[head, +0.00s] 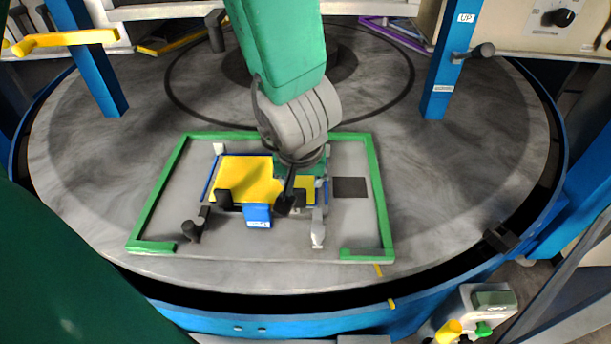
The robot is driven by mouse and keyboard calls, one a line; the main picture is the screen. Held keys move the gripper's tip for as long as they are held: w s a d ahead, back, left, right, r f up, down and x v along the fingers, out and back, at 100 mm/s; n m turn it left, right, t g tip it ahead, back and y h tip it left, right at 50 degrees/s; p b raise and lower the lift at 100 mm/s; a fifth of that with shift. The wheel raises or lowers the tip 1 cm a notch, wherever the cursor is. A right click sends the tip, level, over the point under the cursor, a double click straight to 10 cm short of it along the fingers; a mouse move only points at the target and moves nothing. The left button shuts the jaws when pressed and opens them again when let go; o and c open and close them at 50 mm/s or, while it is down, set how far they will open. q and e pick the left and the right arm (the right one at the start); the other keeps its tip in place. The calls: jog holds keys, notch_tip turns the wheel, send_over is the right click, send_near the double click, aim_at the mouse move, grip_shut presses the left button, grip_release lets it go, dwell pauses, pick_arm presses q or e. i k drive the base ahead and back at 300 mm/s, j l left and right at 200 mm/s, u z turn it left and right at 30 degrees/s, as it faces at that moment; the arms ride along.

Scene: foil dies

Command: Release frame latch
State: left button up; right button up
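A green frame (383,215) lies on a grey plate on the round table, with a gap in its near side. Inside it are a yellow plate (245,175), a blue block (258,215), a dark knobbed handle (193,230) at the near left and a light grey lever-like part (318,228) at the near right. I cannot tell which part is the latch. My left gripper (285,203) points down over the right part of the yellow plate, just right of the blue block. Its fingers are small and dark; contact and opening are unclear. My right gripper is not in view.
The round grey table (480,165) has free room around the frame. Blue posts (440,80) stand at its back left and back right, with a yellow handle (60,40) at the left one. A control box (485,305) stands at the near right.

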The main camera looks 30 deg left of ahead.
aim_at(22, 48)
jog(key=k+l, duration=0.85)
